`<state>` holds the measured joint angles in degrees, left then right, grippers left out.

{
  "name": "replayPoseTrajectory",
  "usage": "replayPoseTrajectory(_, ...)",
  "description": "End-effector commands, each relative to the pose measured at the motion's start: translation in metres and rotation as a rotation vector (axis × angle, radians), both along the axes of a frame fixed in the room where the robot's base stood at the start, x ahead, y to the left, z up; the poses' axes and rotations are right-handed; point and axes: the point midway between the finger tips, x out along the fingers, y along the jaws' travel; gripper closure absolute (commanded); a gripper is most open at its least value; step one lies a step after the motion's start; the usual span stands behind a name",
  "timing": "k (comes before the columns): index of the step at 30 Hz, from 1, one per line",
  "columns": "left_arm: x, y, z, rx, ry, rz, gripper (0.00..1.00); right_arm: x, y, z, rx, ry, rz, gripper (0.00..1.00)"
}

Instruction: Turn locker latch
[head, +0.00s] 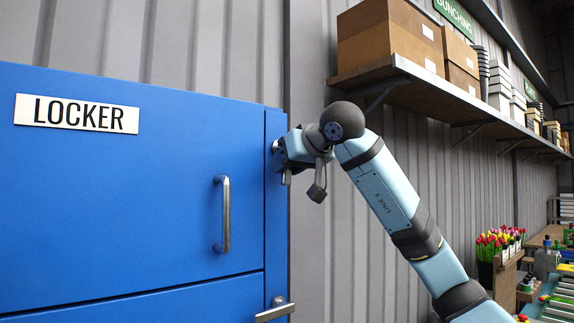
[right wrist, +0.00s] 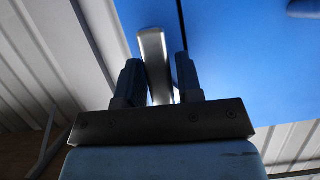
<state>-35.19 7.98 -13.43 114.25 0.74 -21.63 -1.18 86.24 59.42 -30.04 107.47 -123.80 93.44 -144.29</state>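The blue locker (head: 120,190) fills the left of the head view, with a LOCKER sign and its door shut. A metal latch (right wrist: 154,62) stands between the two fingers of my right gripper (right wrist: 160,85) in the right wrist view, slightly tilted against them. A narrow gap shows on its right side, so a firm grip cannot be told. In the head view my right gripper (head: 300,172) is at the locker's upper right edge and hides most of this latch. A second metal latch (head: 275,311) sits lower on the same edge, its bar nearly level. My left gripper is not in view.
A vertical door handle (head: 224,214) stands out left of my right gripper. A wall shelf (head: 430,93) with cardboard boxes (head: 390,38) hangs above and right of my arm. Tulip bunches (head: 498,242) and a workbench are at the far right.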

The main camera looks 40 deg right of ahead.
Motion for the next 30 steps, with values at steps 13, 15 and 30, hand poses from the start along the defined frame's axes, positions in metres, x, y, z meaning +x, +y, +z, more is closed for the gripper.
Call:
replayPoseTrajectory(13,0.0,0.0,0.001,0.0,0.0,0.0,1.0,0.0,0.001,0.0,0.017,-0.001,0.0,1.0)
replayPoseTrajectory(15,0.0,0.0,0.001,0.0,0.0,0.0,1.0,0.0,0.001,0.0,0.035,-0.003,0.001,1.0)
replayPoseTrajectory(30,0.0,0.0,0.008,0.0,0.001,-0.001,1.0,0.002,0.014,0.004,0.402,-0.043,-0.001,1.0)
